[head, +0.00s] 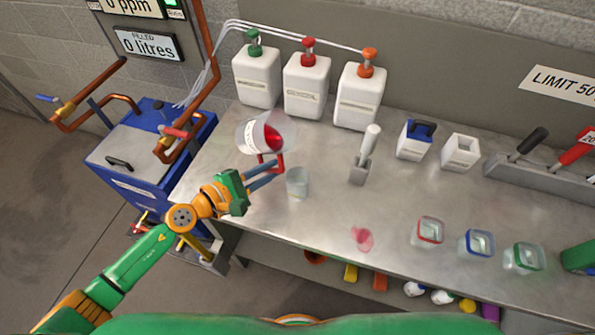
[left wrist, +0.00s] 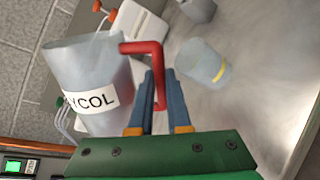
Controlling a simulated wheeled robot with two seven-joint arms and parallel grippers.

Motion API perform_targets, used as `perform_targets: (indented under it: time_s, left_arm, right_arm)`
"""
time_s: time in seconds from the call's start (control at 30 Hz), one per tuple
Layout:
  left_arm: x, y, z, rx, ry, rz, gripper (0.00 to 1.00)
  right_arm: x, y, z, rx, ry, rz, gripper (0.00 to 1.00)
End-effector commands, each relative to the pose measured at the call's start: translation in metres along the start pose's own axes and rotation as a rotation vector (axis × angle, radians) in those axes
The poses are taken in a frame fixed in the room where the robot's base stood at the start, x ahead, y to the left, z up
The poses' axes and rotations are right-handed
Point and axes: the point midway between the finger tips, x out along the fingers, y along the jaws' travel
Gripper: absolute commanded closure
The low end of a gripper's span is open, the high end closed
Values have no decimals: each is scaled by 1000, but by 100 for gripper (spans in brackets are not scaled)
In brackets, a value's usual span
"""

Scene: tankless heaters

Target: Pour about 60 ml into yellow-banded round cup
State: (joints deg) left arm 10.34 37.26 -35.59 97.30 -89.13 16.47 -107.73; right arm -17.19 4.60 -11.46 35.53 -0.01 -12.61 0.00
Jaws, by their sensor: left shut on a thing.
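My left gripper (head: 262,176) is shut on the red handle of a translucent jug (head: 248,136), held raised above the left part of the steel bench. In the left wrist view the jug (left wrist: 85,72) carries a label ending in "YCOL", and the blue fingers (left wrist: 158,105) close on its handle. Red shows in the jug in the head view; I cannot tell whether it is liquid. The round clear cup (head: 297,183) stands upright on the bench, right of the gripper and apart from the jug. Its yellow band shows in the left wrist view (left wrist: 203,66). Its contents are unclear.
Three white canisters with green, red (head: 306,88) and orange pumps stand behind. A grey holder with a white handle (head: 364,158) is right of the cup. A pinkish-red patch (head: 362,238) lies near the front edge. Several color-rimmed square cups (head: 430,232) stand right.

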Motion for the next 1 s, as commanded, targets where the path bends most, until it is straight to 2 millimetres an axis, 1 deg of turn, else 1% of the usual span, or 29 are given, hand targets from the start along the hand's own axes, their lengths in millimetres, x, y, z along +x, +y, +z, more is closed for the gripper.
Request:
perform_targets:
  time_s: [0.43,1.0]
  left_arm:
    - [0,-2,-10,128,44,5,100]
    - [2,-5,-17,201,70,10,100]
  right_arm:
    - [-4,0,0,0,0,0,50]
    - [-4,0,0,0,0,0,50]
